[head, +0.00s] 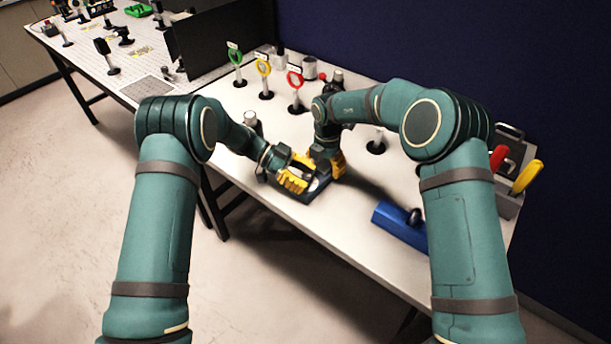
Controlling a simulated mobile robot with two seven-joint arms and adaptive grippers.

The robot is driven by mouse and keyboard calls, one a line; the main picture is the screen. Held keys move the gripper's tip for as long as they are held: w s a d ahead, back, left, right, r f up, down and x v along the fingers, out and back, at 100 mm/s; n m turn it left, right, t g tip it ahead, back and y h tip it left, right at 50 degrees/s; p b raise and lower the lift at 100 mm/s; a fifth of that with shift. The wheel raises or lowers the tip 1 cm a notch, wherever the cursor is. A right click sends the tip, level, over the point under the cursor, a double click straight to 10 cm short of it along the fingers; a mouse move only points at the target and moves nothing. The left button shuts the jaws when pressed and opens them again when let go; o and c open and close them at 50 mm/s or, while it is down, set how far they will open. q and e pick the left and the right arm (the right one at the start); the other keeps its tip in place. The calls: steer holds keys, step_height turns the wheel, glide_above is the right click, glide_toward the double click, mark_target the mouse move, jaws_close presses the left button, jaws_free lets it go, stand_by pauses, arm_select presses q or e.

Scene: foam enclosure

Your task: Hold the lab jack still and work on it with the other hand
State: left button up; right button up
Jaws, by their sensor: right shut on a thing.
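The lab jack (317,190) is a small dark, low device near the front edge of the white table. Both grippers crowd it and hide much of it. My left gripper (293,182), with yellow fingers, is at its left side; I cannot tell whether the fingers are open or shut, or whether they touch it. My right gripper (336,166), also yellow, reaches down at its right and back side and is shut on it. The exact contact is hidden by the gripper and wrist.
Green (235,56), yellow (263,67) and red (295,79) ring mounts stand behind on the white table (340,222). A blue object (398,226) lies to the right, near a bin with red and yellow handles (527,176). A black panel (222,38) stands at the back left.

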arm_select(q)
steer(key=shift+w+r, duration=0.1)
steer(key=shift+w, duration=0.1)
stand_by(0.3)
steer(key=shift+w+a+r, duration=0.15)
steer(key=shift+w+a, duration=0.05)
steer(key=shift+a, duration=0.15)
steer(key=shift+s+v, duration=0.15)
steer(key=shift+v, duration=1.6)
steer(key=shift+s+v, duration=0.1)
steer(key=shift+v, duration=1.7)
